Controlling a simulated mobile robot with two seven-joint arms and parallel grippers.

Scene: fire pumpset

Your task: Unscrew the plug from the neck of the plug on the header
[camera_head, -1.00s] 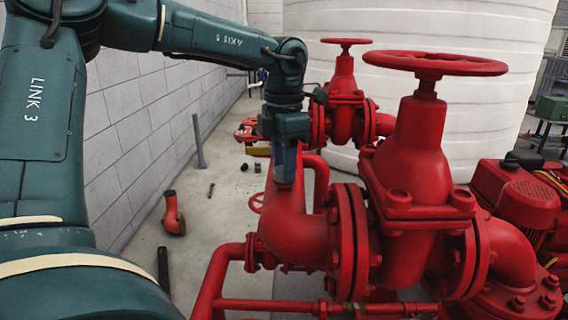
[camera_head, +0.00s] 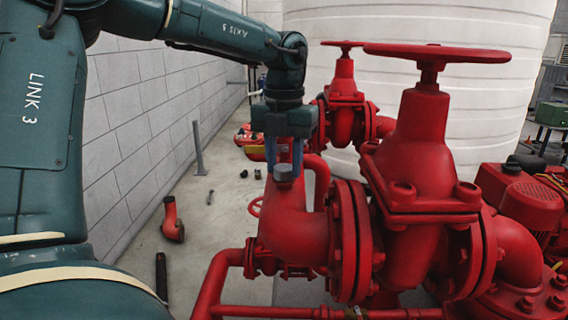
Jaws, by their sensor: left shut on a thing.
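The plug (camera_head: 285,173) is a small grey-blue cap on top of the red header pipe (camera_head: 290,225), at its elbow. My left gripper (camera_head: 285,165) points straight down from above, with its blue fingers on either side of the plug and shut on it. The neck under the plug is mostly hidden by the plug and the fingers. My right gripper is not in this view.
A large red valve with a handwheel (camera_head: 436,53) stands close on the right, with a second valve (camera_head: 343,95) behind. A white tank (camera_head: 450,110) fills the back. A loose red elbow pipe (camera_head: 172,220) lies on the floor at left.

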